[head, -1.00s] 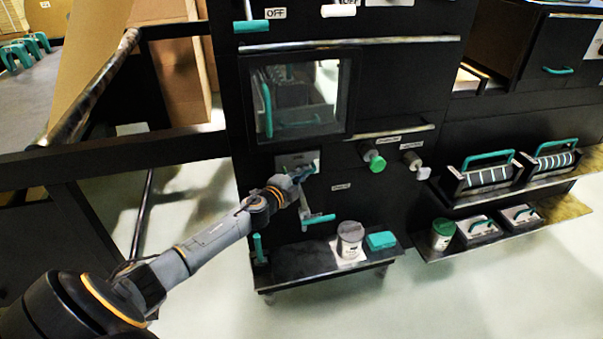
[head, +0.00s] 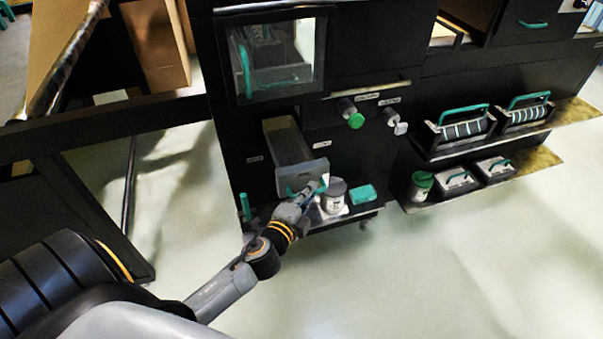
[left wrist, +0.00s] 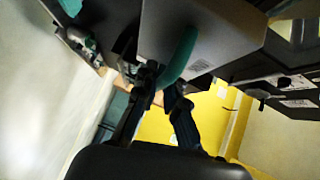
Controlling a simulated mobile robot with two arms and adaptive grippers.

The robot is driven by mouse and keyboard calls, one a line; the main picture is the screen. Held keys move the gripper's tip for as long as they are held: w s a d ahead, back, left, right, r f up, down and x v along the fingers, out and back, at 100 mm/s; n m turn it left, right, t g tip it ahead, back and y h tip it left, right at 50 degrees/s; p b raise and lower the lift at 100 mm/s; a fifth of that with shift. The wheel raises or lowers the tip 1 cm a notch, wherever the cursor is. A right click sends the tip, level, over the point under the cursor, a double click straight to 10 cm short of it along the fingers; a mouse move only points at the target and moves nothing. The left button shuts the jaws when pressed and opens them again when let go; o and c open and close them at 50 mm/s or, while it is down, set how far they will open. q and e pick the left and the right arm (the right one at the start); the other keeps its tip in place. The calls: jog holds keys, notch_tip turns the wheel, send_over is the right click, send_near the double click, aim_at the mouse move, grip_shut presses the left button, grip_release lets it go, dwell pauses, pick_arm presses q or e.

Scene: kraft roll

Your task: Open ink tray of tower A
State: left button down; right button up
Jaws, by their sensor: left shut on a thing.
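The grey ink tray (head: 289,146) of the tower (head: 234,128) is pulled out of the black front below the window, and I see into its open top. My left gripper (head: 305,192) is at the tray's front face, shut on its teal handle (head: 291,190). In the left wrist view the teal handle (left wrist: 181,52) curves from the grey tray front (left wrist: 215,40) down to the fingers of my left gripper (left wrist: 162,95). The gripper covers part of the handle. My right gripper is not in view.
A low shelf (head: 358,212) below the tray bears a grey-lidded can (head: 334,200) and a teal box (head: 362,194). A green knob (head: 355,121) and a white knob (head: 400,128) stick out right of the tray. The floor in front is clear.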

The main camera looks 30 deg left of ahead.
pick_arm(q)
jog(key=shift+s+d, duration=0.9)
jog(key=shift+d, duration=0.2)
jog(key=c, duration=1.4)
grip_release()
jog(key=s+r, duration=0.1)
jog(key=s, duration=1.1)
jog(key=shift+d+r, duration=0.3)
jog(key=shift+d, duration=0.1)
jog(key=shift+w, duration=0.1)
